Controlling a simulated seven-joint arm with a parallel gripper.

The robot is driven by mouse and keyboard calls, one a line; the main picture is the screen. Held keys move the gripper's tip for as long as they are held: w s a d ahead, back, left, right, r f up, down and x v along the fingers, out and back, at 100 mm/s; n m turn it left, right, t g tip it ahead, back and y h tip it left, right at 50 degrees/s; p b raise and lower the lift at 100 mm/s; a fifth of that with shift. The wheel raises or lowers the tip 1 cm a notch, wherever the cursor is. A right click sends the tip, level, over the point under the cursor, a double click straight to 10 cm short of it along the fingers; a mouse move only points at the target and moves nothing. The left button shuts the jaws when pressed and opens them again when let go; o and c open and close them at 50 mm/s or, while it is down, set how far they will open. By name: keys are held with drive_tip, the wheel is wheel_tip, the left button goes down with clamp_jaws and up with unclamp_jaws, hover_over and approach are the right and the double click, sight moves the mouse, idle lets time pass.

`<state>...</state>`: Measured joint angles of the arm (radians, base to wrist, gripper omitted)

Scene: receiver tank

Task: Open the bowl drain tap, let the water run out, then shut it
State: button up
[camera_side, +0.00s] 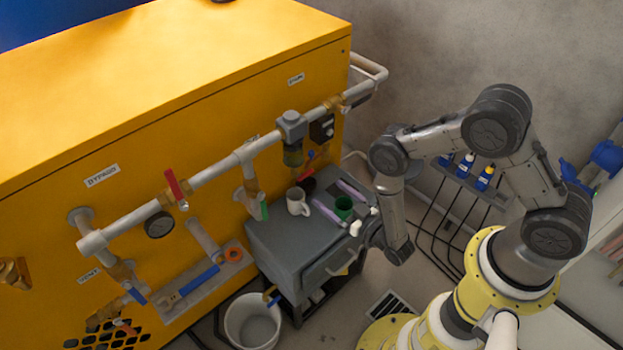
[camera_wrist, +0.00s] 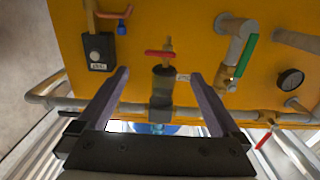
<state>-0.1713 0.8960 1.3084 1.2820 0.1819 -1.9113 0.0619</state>
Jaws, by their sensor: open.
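The filter bowl (camera_side: 293,157) hangs under a grey housing on the pipe along the yellow tank. In the wrist view, the bowl (camera_wrist: 163,82) lies between my fingers in the picture, with a brass drain tap (camera_wrist: 168,45) at its end. The tap's red lever (camera_wrist: 160,54) lies crosswise to the bowl. My gripper (camera_side: 326,192) is open and empty, its purple fingers pointing toward the tank, over the grey cabinet. The fingers also show in the wrist view (camera_wrist: 160,76), apart from the lever. I see no running water.
A white mug (camera_side: 297,202) and a green cup (camera_side: 343,207) are at the cabinet (camera_side: 275,250). A white bucket (camera_side: 252,322) stands on the floor. A green-handled valve (camera_wrist: 245,55), a black box (camera_wrist: 100,52) and a gauge (camera_wrist: 291,79) flank the bowl.

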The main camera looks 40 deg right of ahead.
sight(308, 176)
drive_tip(key=w, duration=0.8)
drive_tip(key=shift+w, duration=0.2)
drive_tip(key=c, duration=1.3)
drive_tip(key=shift+m, duration=0.3)
drive_tip(key=m, duration=0.3)
drive_tip(key=f+m, duration=0.1)
drive_tip(key=m, duration=0.7)
drive_tip(key=shift+a+f, duration=0.25)
